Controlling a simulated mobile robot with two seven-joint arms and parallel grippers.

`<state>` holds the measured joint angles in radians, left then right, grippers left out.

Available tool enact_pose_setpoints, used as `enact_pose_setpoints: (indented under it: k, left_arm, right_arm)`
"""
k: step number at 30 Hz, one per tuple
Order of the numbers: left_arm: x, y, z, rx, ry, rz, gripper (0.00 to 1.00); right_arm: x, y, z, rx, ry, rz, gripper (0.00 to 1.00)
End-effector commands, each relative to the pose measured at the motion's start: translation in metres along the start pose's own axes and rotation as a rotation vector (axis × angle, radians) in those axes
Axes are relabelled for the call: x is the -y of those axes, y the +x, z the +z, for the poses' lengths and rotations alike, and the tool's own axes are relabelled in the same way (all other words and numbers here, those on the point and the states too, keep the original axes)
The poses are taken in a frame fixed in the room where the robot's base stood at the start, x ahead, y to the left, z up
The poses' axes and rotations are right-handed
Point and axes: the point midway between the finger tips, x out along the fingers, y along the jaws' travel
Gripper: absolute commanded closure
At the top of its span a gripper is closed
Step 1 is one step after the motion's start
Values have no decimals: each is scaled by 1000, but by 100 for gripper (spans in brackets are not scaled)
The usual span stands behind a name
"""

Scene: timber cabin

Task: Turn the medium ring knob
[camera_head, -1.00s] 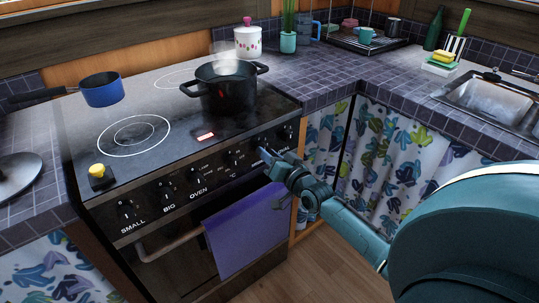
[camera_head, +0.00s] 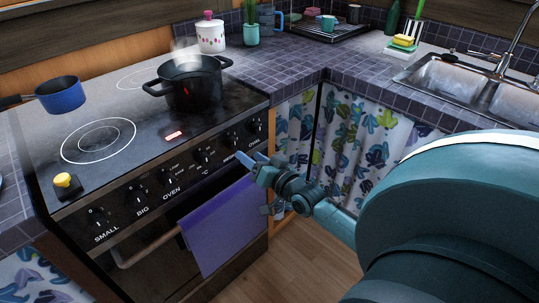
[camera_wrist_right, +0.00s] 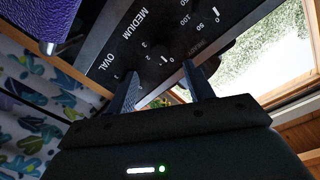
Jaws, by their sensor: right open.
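The medium knob (camera_head: 231,138) is a dark knob on the stove's front panel (camera_head: 150,190), between the °C knob (camera_head: 202,157) and the oval knob (camera_head: 254,126). My right gripper (camera_head: 259,160) is open in front of the panel, just below and right of the medium knob. In the right wrist view my open right gripper (camera_wrist_right: 160,76) faces the panel. The "MEDIUM" and "OVAL" labels (camera_wrist_right: 132,40) show beyond its fingers. No knob is clearly held between the fingers. The exact gap to the knob is hard to tell. My left gripper is not in view.
A steaming black pot (camera_head: 190,88) and a blue saucepan (camera_head: 60,96) stand on the stove top. A purple towel (camera_head: 222,225) hangs from the oven handle (camera_head: 150,245) below the knobs. A patterned curtain (camera_head: 365,140) hangs to the right.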

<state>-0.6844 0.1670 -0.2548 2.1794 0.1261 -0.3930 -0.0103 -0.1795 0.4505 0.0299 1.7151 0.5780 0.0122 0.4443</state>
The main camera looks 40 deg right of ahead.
Motion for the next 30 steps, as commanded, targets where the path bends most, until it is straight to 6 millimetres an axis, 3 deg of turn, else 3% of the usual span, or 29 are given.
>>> enact_pose_setpoints:
  k: [6,12,30]
  left_arm:
    - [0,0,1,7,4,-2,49]
    - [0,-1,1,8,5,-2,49]
    - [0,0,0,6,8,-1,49]
  right_arm:
    - [0,-46,1,3,-2,1,48]
    - [0,-70,0,2,-2,0,48]
    - [0,-76,0,0,-2,0,48]
